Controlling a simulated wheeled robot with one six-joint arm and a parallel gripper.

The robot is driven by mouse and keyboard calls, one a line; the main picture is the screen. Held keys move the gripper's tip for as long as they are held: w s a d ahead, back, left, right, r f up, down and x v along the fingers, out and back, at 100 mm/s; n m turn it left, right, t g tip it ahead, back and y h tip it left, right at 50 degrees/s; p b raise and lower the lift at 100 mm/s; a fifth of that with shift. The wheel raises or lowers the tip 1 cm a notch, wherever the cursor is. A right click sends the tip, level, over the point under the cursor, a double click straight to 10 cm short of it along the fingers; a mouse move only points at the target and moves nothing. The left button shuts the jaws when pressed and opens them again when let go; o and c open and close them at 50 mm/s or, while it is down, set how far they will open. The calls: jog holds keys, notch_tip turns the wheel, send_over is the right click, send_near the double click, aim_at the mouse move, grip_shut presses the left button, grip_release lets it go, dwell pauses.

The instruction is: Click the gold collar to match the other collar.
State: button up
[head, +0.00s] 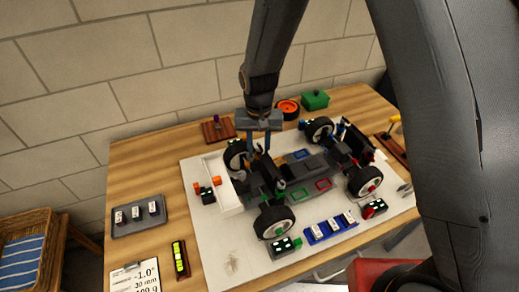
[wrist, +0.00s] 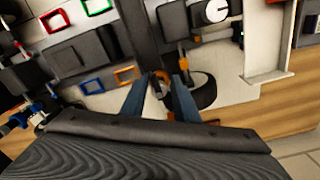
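The racecar (head: 315,166) stands on a pale board, with its dark chassis and wheels showing. My gripper (head: 258,150) points down over the car's rear-left part, beside a wheel (head: 236,154). In the wrist view the two blue-grey fingers of my gripper (wrist: 162,80) are apart, with a small orange-gold piece (wrist: 160,88) between them. It may be the gold collar; I cannot tell whether the fingers touch it. Another small orange-gold piece (wrist: 183,57) shows just beyond, near a dark wheel (wrist: 203,90). In the head view neither piece can be made out clearly.
A white wing-like panel (head: 227,196) stands close left of my gripper. A grey tray (head: 139,215) and a yellow level (head: 180,259) lie at left. A blue tray (head: 329,229) is in front. An orange ring (head: 288,108) and green box (head: 314,100) are behind.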

jog(key=shift+o, duration=1.3)
jog(key=shift+r, duration=0.1)
jog(key=shift+r+b, duration=1.05)
jog(key=shift+r, duration=2.75)
